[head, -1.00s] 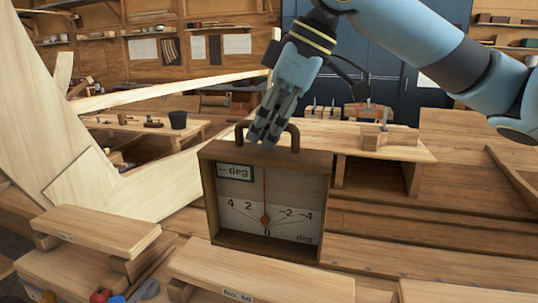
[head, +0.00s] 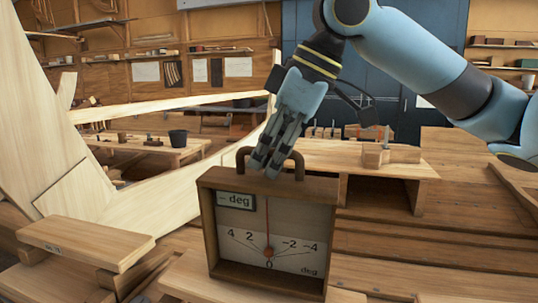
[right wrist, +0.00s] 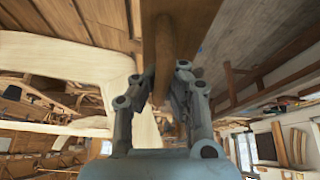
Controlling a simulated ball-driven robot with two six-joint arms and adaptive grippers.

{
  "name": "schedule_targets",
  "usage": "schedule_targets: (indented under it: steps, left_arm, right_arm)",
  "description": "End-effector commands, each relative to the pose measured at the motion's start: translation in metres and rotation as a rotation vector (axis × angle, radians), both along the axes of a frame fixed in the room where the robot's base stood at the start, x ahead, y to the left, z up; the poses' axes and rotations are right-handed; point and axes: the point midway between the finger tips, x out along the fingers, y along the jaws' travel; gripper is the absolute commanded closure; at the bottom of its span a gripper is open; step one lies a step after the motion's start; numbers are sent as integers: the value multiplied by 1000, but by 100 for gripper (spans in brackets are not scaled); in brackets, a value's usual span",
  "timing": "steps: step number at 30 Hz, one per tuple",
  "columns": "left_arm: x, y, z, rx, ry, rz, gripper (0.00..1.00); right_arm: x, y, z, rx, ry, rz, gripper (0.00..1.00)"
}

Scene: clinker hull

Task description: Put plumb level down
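The plumb level (head: 270,232) is a wooden box with a white degree dial, a red pointer near 0 and a dark arched handle on top. It stands upright at the centre of the head view. My right gripper (head: 272,168) comes down from above, with its fingers closed around the handle. In the right wrist view the handle bar (right wrist: 163,60) runs between the two fingers (right wrist: 163,95). The level's lower edge overlaps a light plank (head: 195,280); I cannot tell whether it touches. My left gripper is out of view.
A plank on blocks (head: 85,243) lies at left. A pale curved hull timber (head: 60,140) rises behind it. A low wooden bench (head: 350,160) stands behind the level at right. Wide boards (head: 400,245) to the right look clear.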

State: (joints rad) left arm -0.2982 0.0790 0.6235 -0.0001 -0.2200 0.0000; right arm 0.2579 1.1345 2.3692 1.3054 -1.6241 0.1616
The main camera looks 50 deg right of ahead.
Motion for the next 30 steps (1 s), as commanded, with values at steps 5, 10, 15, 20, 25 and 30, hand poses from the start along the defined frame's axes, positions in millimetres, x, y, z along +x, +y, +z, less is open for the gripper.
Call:
schedule_targets:
  steps: [5, 10, 15, 20, 25, 30]
  left_arm:
    - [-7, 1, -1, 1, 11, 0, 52]
    - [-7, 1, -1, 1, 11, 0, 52]
    - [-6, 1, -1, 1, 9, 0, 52]
    - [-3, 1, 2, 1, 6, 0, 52]
    - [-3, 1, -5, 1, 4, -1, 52]
    - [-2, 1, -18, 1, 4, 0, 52]
  right_arm:
    - [0, 0, -2, 0, 0, 0, 85]
    - [0, 0, -2, 0, 0, 0, 71]
    - [0, 0, -2, 0, 0, 0, 71]
    - [0, -1, 8, -3, -1, 0, 71]
    - [-7, -7, 22, -11, -3, 1, 71]
    - [-16, -12, 42, -11, -3, 0, 71]
